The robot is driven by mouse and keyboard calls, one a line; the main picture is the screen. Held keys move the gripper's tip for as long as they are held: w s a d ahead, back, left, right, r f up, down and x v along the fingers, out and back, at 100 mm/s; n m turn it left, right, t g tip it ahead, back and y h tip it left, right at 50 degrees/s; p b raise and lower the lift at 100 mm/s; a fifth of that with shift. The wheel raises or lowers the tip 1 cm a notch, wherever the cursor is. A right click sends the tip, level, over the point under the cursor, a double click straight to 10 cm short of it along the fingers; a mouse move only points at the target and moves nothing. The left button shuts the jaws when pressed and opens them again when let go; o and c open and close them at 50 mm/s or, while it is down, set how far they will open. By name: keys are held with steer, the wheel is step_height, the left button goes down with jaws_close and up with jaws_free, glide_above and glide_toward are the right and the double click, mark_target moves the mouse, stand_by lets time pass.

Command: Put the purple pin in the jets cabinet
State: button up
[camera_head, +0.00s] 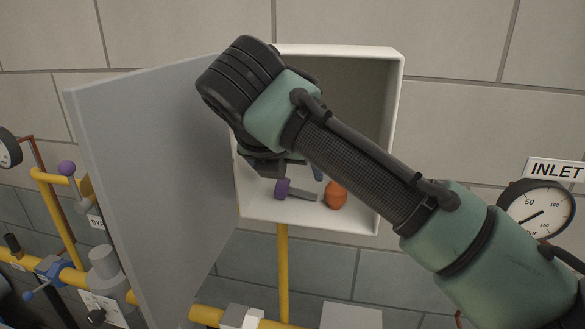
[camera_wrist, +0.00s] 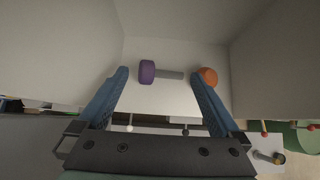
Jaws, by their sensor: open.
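The purple pin (camera_head: 283,188) lies on its side on the floor of the open white cabinet (camera_head: 398,100). Its purple head is at the left and its grey shaft points right. In the wrist view the pin (camera_wrist: 148,72) lies ahead of the fingertips, inside the cabinet. My gripper (camera_wrist: 160,82) is open, its two blue fingers spread, with nothing between them. In the head view my wrist and arm cross in front of the cabinet opening and hide most of the gripper and part of the interior.
An orange object (camera_head: 336,195) sits in the cabinet just right of the pin's shaft. The grey cabinet door (camera_head: 150,170) stands swung open to the left. Yellow pipes (camera_head: 283,270) run below and left. A gauge (camera_head: 537,209) under an INLET sign is at the right.

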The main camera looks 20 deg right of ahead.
steer(key=p+v, duration=0.2)
steer(key=v, duration=0.6)
steer(key=shift+f, duration=0.1)
